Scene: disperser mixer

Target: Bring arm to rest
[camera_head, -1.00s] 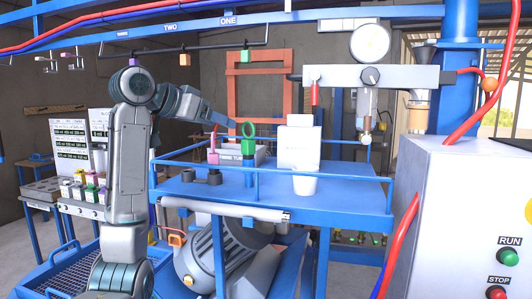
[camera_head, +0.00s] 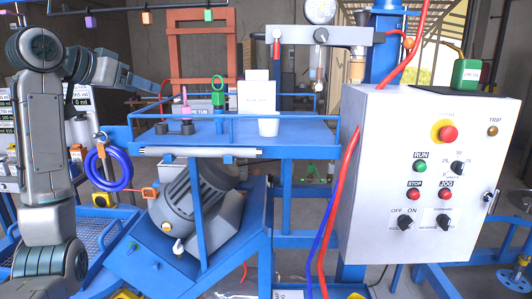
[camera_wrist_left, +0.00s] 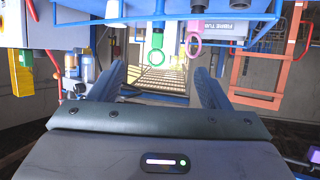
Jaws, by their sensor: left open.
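My left arm (camera_head: 45,150) stands upright at the left of the head view, with its elbow at the top. Its forearm reaches right toward the blue platform. My left gripper (camera_head: 158,87) is small there, at the arm's far end, left of the pink and green pieces. In the left wrist view, the two fingers of my left gripper (camera_wrist_left: 160,78) are spread apart with nothing between them. A green ring-topped piece (camera_wrist_left: 156,50) and a pink ring-topped piece (camera_wrist_left: 194,45) show beyond the fingers, upside down and apart from them. My right gripper is not in view.
A white control cabinet (camera_head: 390,230) fills the right side. A motor (camera_head: 195,200) sits below the platform. A blue hose coil (camera_head: 108,168) hangs beside my arm.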

